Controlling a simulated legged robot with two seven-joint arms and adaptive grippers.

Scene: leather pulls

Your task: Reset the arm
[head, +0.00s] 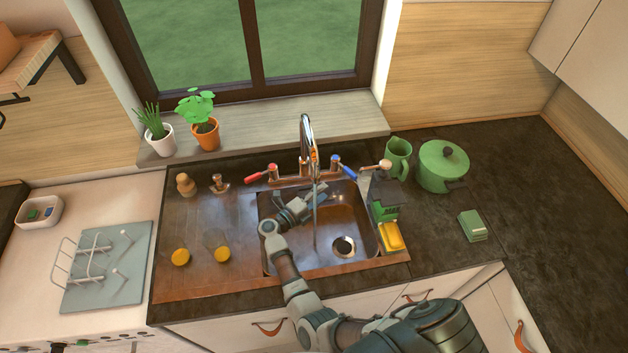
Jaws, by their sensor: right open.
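My right arm (291,277) comes in from the bottom and reaches up over the front edge of the sink. My right gripper (318,190) is open, over the sink basin (345,215) and just below the faucet (306,140). Its fingers are small and partly lost against the faucet and basin, and I see nothing held in it. A thin stream, apparently water, falls beside it into the basin. My left gripper is not in view.
Red (255,177) and blue (349,172) tap handles flank the faucet. A caddy with a yellow sponge (390,236) stands at the sink's right edge. A green mug (398,155), green pot (443,165) and green block (473,225) are farther right. A drying rack (105,268) stands left.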

